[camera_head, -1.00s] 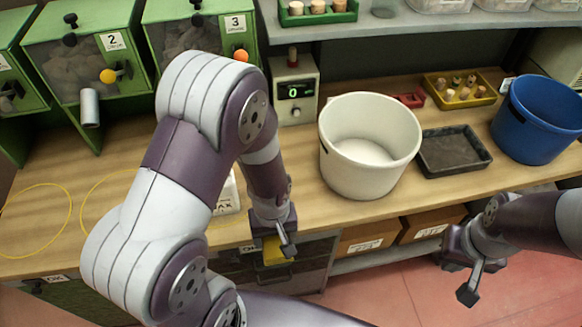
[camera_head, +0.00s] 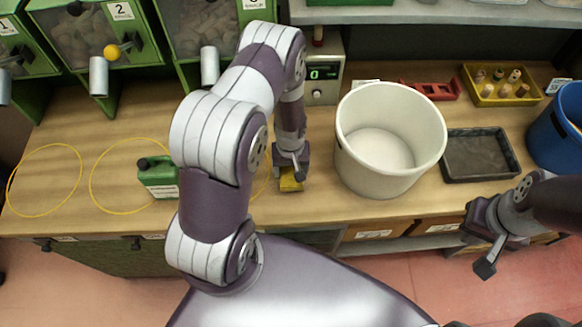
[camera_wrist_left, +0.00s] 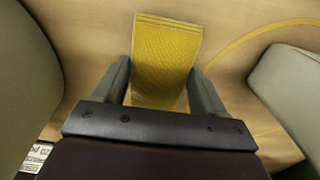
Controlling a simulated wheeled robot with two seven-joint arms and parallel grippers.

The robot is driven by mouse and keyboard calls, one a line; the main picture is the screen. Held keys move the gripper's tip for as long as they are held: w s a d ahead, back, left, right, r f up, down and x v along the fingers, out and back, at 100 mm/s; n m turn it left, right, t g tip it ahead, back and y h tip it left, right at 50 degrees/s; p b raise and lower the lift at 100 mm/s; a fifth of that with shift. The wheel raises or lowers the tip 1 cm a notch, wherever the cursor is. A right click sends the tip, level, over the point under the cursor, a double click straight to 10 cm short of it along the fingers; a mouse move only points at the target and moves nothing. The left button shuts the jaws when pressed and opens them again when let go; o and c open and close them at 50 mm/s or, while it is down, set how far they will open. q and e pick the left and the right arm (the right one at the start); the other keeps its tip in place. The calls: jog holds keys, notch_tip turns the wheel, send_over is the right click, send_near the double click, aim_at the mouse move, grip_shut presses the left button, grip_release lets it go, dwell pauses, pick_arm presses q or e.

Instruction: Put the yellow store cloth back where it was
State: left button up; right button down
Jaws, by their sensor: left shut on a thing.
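The yellow store cloth (camera_head: 290,180) is at my left gripper (camera_head: 291,172), over the bench between the yellow rings and the white bucket. In the left wrist view the folded cloth (camera_wrist_left: 165,55) lies between the two fingers of my left gripper (camera_wrist_left: 165,85), which is shut on it. I cannot tell whether the cloth touches the bench top. My right gripper (camera_head: 487,252) is in front of the bench at the right, over the floor; its fingers are partly hidden, and I cannot tell how far apart they are.
The white bucket (camera_head: 350,150) stands just right of my left gripper. A green canister (camera_head: 158,178) stands to the left among yellow rings (camera_head: 45,147) on the bench (camera_head: 60,115). A dark tray (camera_head: 512,160), a yellow tray (camera_head: 492,101) and a blue bucket (camera_head: 565,125) are at the right.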

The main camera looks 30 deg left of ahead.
pick_arm(q)
jog(key=shift+s+f, duration=0.2)
jog(key=shift+f, duration=0.3)
jog(key=shift+s+f, duration=0.1)
jog(key=shift+f, duration=0.25)
jog(key=o, duration=0.7)
jog(key=shift+o, duration=1.2)
pick_arm(e)
jog(key=shift+s+r, duration=0.25)
jog(key=shift+s, duration=0.1)
pick_arm(q)
jog(key=shift+r, duration=0.1)
